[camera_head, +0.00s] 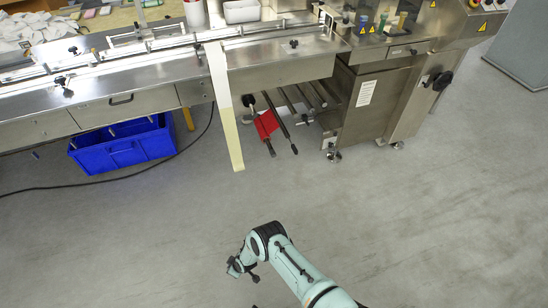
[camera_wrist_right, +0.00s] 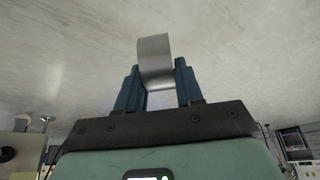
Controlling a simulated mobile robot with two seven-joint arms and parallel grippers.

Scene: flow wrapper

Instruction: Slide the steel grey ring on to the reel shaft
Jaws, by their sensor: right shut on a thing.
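The steel grey ring (camera_wrist_right: 154,60) shows in the right wrist view as a curved grey band between the two dark blue fingers. My right gripper (camera_wrist_right: 157,76) is shut on it. In the head view my right gripper (camera_head: 242,268) is low in the picture, over open floor, and the ring is hard to make out there. Several dark rods stick out below the machine; the reel shaft (camera_head: 284,128) seems to be one of them, but I cannot tell which for certain. The gripper is well apart from the rods. My left gripper is not in view.
A red piece (camera_head: 266,124) hangs by the rods. A cream strip of film (camera_head: 227,120) hangs down to their left. A blue crate (camera_head: 122,150) stands under the conveyor (camera_head: 130,105). A steel cabinet (camera_head: 375,100) stands right of the rods. The floor between gripper and machine is clear.

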